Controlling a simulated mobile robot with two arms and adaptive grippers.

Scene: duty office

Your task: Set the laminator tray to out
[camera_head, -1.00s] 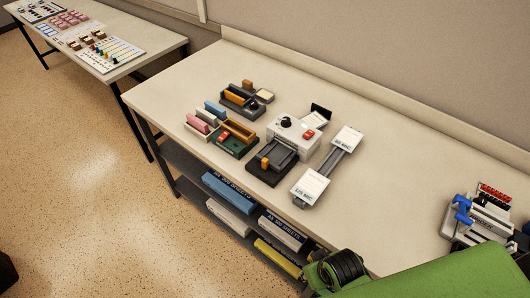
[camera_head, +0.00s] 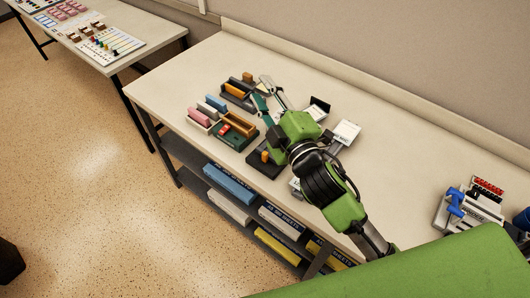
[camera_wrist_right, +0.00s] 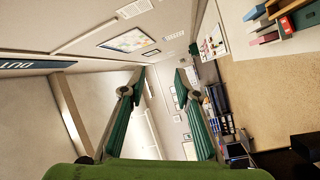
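The laminator stands on the long table, mostly hidden behind my right gripper and forearm in the head view. Part of its dark tray (camera_head: 257,167) shows at the front, with an orange tab (camera_head: 265,156) on it. I cannot tell the tray's exact setting. My right gripper (camera_head: 262,90) is open and empty, above the laminator area, its fingers pointing to the back left. In the right wrist view (camera_wrist_right: 160,76) its two fingers are spread with nothing between them; no laminator shows there. My left gripper is not in view.
Left of the laminator stand a green tray (camera_head: 233,141), pink and blue blocks (camera_head: 202,115) and a dark holder with an orange block (camera_head: 237,91). A white card (camera_head: 346,132) lies to the right. A device with a blue handle (camera_head: 455,202) is far right.

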